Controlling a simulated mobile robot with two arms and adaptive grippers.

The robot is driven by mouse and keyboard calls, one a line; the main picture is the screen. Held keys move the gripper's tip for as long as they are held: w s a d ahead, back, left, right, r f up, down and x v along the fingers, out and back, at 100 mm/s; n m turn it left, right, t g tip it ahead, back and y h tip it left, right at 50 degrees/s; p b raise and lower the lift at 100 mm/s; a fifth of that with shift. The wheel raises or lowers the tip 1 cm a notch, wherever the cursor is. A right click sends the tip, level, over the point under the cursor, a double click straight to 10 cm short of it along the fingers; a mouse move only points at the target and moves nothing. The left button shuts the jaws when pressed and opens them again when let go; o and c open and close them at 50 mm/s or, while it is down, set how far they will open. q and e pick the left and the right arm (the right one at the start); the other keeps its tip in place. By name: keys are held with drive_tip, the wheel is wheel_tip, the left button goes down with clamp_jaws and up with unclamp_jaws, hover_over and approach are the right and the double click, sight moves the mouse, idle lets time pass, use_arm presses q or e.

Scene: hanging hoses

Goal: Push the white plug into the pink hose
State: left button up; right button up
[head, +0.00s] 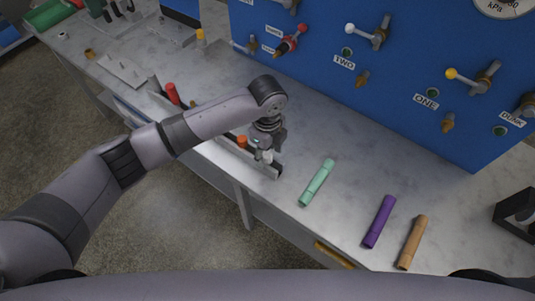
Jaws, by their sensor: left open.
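My left gripper (264,153) points down over the right end of a low grey rack (278,173) on the bench. It is open. A small pale patch shows at its fingertips; I cannot tell whether this is the white plug or part of the gripper. No pink hose can be made out. A teal hose piece (317,183), a purple one (379,222) and an orange-tan one (413,242) lie on the bench to the right of the gripper. My right gripper is not in view.
The rack also holds a red piece (172,93) and an orange piece (242,142). A blue panel (320,70) with valves rises behind the bench (345,145). A black box (516,214) stands at the right. Bare bench lies between the hoses and the panel.

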use_arm(q)
drive_tip(key=shift+f, duration=0.45)
drive_tip(key=c, duration=1.1)
